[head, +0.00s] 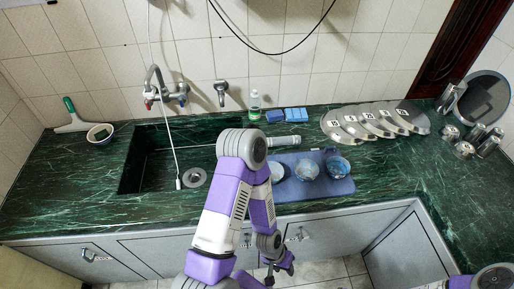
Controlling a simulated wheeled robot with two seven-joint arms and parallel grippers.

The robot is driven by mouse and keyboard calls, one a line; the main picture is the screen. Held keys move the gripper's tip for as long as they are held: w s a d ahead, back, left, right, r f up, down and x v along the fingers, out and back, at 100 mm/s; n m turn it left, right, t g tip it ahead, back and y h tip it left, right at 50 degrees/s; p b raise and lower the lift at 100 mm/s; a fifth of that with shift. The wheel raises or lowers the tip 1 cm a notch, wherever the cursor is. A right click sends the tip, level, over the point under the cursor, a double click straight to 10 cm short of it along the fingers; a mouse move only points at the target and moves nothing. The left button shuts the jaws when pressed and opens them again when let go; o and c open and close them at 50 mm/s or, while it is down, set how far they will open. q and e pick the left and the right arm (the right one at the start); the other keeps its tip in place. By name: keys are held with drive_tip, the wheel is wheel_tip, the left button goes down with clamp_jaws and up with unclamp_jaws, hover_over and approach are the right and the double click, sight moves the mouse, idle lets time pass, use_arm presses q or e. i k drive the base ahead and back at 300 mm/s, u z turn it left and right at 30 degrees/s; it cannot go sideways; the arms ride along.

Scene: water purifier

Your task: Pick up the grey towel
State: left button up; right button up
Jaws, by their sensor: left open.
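I see no plainly grey towel. A flat blue-grey cloth or mat (305,189) lies on the green counter, right of the sink, with bowls standing on it. I cannot tell whether it is the towel. My left arm hides its left end. My left gripper (280,271) is open and points down, in front of the cabinet doors and below the counter's front edge, apart from the cloth. Part of my right arm shows at the lower right corner, and its gripper is out of view.
Several bowls (308,169) stand on the cloth. The sink (152,167) with a hanging hose is at the left. Overlapping metal discs (361,126), metal cups (465,150) and a round tray (490,112) are at the right. A bottle (254,107) and blue sponges (296,114) stand behind.

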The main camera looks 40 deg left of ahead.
sight(296, 139)
drive_tip(key=u, duration=2.25)
drive_tip(key=k, duration=0.7)
drive_tip(key=z, duration=1)
drive_tip(key=i, duration=1)
